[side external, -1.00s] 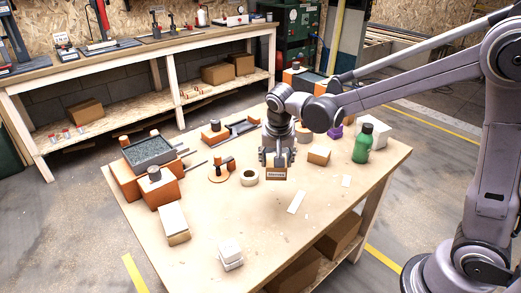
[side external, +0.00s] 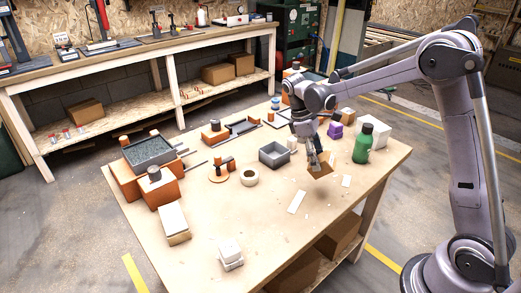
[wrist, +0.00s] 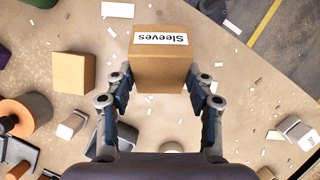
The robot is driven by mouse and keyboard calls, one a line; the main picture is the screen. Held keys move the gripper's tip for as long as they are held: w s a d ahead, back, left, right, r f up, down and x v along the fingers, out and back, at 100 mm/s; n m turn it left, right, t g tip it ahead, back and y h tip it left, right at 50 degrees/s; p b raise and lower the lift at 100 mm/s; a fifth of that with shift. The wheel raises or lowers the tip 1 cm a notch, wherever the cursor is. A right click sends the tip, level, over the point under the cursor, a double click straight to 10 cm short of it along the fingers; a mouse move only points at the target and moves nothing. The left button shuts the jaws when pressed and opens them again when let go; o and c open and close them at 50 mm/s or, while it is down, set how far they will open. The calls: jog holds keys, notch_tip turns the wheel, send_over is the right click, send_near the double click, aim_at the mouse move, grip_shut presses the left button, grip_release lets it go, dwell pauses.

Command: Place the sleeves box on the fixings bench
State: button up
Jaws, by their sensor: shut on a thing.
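My gripper (wrist: 160,88) is shut on the sleeves box (wrist: 160,70), a brown cardboard box. Its white "Sleeves" label reads upside down in the wrist view. The fingers grip its two sides. In the side view the box (side external: 320,168) looks tilted beneath my gripper (side external: 315,160), over the right part of the light wooden table (side external: 230,205). It appears held above the surface. A long wooden workbench (side external: 150,45) stands along the back wall. No readable sign shows which one is the fixings bench.
Another cardboard box (wrist: 75,72) lies left of the held one in the wrist view. A green bottle (side external: 362,145), white box (side external: 375,133), purple object (side external: 335,130), grey bin (side external: 274,154) and tape roll (side external: 249,178) stand on the table. Its front middle is mostly clear.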

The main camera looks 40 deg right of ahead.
aim_at(322, 167)
jog(key=s+d+r+n+t+h, duration=0.2)
jog(key=s+d+n+t+h, duration=0.2)
jog(key=s+d+n+h, duration=0.65)
jog(key=shift+n+h, duration=0.35)
jog(key=shift+n, duration=0.5)
jog(key=w+a+f, duration=0.2)
jog(key=w, duration=0.1)
jog(key=w+a+f, duration=0.2)
jog(key=w+a, duration=0.1)
jog(key=w+a+f, duration=0.3)
jog(key=shift+w+a, duration=0.1)
jog(key=shift+w, duration=0.3)
jog(key=shift+f, duration=2)
jog(key=o, duration=1.3)
jog(key=shift+a, duration=0.1)
